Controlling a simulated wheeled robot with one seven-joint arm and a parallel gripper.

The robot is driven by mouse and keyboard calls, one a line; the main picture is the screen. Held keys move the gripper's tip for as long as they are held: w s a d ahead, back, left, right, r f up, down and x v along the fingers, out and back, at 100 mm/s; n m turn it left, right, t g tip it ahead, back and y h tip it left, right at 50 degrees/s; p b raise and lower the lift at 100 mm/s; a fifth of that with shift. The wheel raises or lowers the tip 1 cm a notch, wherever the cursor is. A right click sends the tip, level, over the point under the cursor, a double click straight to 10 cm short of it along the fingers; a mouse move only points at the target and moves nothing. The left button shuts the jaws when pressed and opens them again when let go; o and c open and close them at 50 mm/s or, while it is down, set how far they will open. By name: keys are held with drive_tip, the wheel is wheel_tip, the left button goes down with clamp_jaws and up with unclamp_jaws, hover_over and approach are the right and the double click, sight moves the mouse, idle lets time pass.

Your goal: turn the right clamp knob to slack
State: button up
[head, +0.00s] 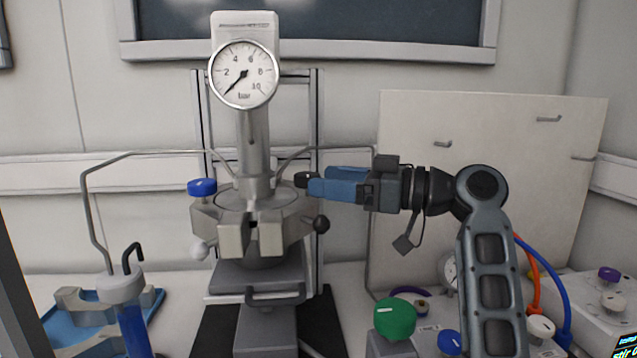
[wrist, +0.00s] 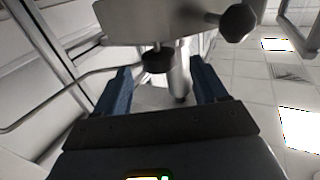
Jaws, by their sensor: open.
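The reactor vessel (head: 250,210) stands upright with metal clamp halves round its lid. The right clamp knob (head: 301,180) is dark and sits on the right side of the clamp, partly hidden by my fingertips. My gripper (head: 315,187) reaches in level from the right, its blue fingers at the knob. In the wrist view my open gripper (wrist: 161,82) has the dark knob (wrist: 158,61) between its fingertips, apart from both fingers. The clamp plate (wrist: 165,20) shows beyond. The knob's turn position cannot be read.
A blue knob (head: 202,187) is on the clamp's left side. A black ball handle (head: 321,224) sits below my fingers, a white one (head: 199,250) at left. A pressure gauge (head: 244,74) rises above the lid. Thin pipes (head: 130,153) arch beside it. A green knob (head: 395,318) is at lower right.

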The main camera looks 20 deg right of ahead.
drive_tip(key=shift+v, duration=2.3)
drive_tip(key=shift+a, duration=0.1)
